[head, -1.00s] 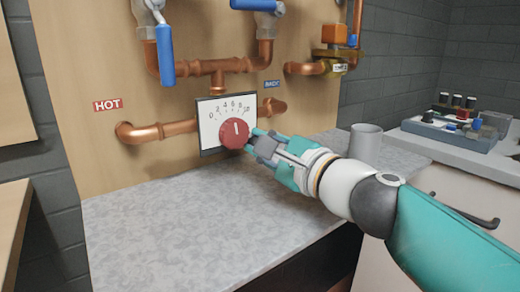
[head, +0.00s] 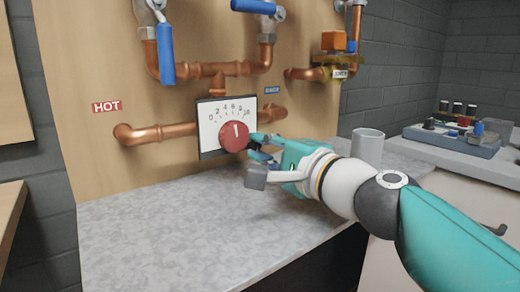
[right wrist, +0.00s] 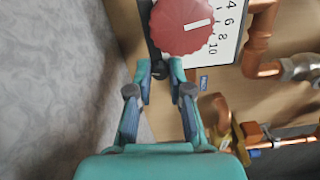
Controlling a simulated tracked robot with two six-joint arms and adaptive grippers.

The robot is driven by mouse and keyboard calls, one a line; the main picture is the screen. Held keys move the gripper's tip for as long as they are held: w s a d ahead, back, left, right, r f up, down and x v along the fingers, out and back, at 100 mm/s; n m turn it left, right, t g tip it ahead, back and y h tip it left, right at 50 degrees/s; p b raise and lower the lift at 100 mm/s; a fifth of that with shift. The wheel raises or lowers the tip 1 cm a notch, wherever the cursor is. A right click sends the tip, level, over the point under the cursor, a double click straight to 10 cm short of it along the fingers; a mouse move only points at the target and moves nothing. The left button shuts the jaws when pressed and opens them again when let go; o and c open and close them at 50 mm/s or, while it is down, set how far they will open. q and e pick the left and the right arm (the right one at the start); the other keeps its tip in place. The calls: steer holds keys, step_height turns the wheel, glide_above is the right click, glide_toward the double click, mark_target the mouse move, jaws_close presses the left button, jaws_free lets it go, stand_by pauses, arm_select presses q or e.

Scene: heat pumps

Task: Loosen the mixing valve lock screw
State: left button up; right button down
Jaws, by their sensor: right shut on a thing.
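The mixing valve has a white dial plate (head: 212,111) with a number scale and a red knob (head: 234,136), whose white mark points nearly straight up. My right gripper (head: 256,145) is at the knob's right side. In the right wrist view, the fingertips of my right gripper (right wrist: 160,73) are close together just below the red knob (right wrist: 182,24). They are shut on a small dark piece between them, which I take for the lock screw (right wrist: 159,68); it is mostly hidden by the fingers. My left gripper is not in view.
Copper pipes (head: 165,133) run along the wooden panel, with blue-handled valves (head: 166,52) above. A tray of parts (head: 452,138) is further right. The grey countertop (head: 170,225) is clear in front.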

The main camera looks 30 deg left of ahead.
steer(key=shift+a+f, duration=0.1)
steer(key=shift+f, duration=0.25)
steer(key=c, duration=1.1)
jaws_free()
steer(key=shift+r, duration=0.2)
steer(key=shift+d, duration=0.2)
steer(key=v, duration=1.2)
steer(key=shift+a, duration=0.1)
